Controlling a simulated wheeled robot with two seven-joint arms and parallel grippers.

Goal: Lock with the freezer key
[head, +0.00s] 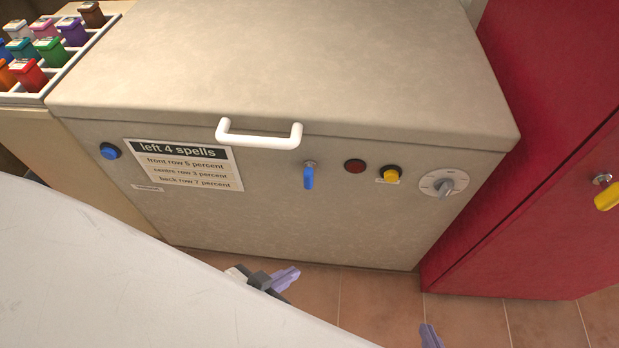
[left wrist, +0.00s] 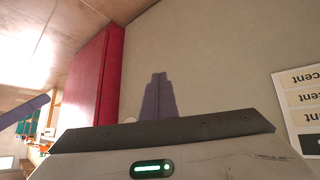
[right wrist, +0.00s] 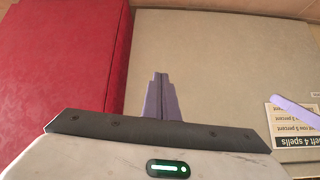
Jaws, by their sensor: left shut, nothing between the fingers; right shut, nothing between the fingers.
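The freezer is a beige chest (head: 290,215) with its lid (head: 270,60) down and a white handle (head: 260,138) at the front. A blue key (head: 308,177) sits in the lock on its front, below and right of the handle, with its grip hanging straight down. My left gripper (head: 286,278) is shut and empty, below the key and apart from the front. My right gripper (head: 430,337) is shut and empty, lower and further right. Both show shut fingertips in the left wrist view (left wrist: 158,92) and the right wrist view (right wrist: 160,92).
The freezer front also bears a blue button (head: 110,151), a label (head: 185,165), a red lamp (head: 355,166), a yellow button (head: 391,174) and a dial (head: 443,185). A red cabinet (head: 545,130) with a yellow key (head: 607,196) stands right. A rack (head: 62,68) of coloured items is at left.

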